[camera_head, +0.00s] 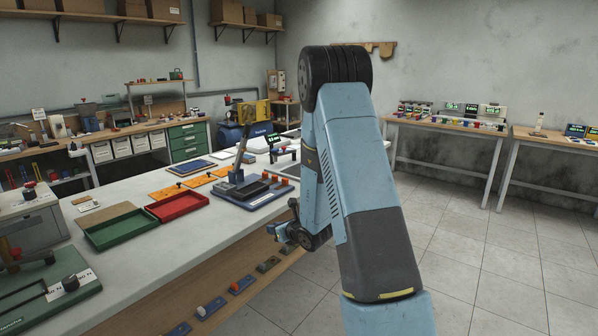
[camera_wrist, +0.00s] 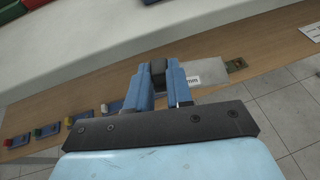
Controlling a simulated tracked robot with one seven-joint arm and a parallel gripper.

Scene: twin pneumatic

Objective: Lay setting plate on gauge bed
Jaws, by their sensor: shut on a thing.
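My gripper (camera_wrist: 158,76) is shut on a small dark block (camera_wrist: 158,68) in the wrist view. The block may be the setting plate or its grip; most of it is hidden between the blue fingers. A white label ending in "mm" (camera_wrist: 193,79) shows just right of the fingers; I cannot tell whether it belongs to the held thing. A blue-based fixture (camera_head: 262,200) with a dark bed and an upright lever stands on the bench, left of my arm. It may be the gauge bed.
A red tray (camera_head: 178,206) and a green tray (camera_head: 122,228) lie on the white bench top (camera_head: 195,243), left of the fixture. Several small coloured holders line the bench's wooden front (camera_wrist: 90,100). Open tiled floor (camera_head: 470,265) lies to the right.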

